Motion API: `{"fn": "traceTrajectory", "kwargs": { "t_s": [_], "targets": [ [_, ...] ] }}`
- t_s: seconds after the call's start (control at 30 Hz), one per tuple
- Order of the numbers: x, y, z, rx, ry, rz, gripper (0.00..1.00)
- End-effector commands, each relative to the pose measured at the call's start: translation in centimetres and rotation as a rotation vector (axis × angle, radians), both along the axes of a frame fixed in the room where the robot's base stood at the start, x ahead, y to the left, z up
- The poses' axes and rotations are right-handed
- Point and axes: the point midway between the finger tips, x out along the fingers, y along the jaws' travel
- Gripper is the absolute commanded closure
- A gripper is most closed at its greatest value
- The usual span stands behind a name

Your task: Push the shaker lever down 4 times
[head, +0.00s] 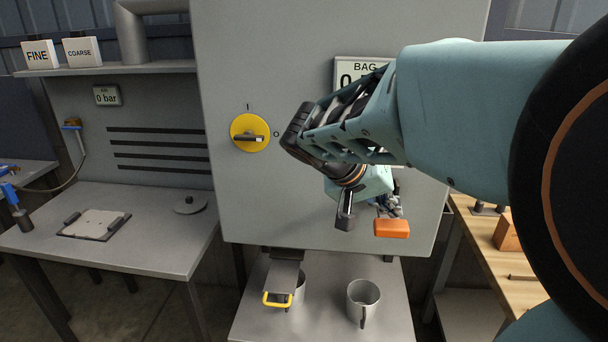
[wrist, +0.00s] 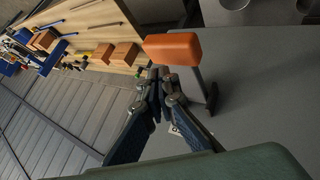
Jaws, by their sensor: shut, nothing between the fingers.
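The shaker lever shows as an orange block-shaped handle (head: 392,228) low on the right of the grey cabinet's front. My arm covers part of the cabinet front above.
The grey cabinet (head: 280,60) carries a yellow rotary switch (head: 249,132) and a partly hidden BAG display (head: 363,67). A side table (head: 150,240) stands left, a wooden bench (head: 480,240) right.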

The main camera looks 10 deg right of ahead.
Motion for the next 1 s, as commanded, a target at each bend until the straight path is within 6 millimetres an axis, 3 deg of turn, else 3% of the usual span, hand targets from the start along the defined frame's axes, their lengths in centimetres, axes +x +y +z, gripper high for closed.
{"fn": "traceTrajectory", "kwargs": {
  "t_s": [0.6,1.0],
  "targets": [
    [0.1,0.0,5.0,0.000,-0.002,0.001,1.00],
    [0.1,0.0,5.0,0.000,0.000,0.000,1.00]
  ]
}}
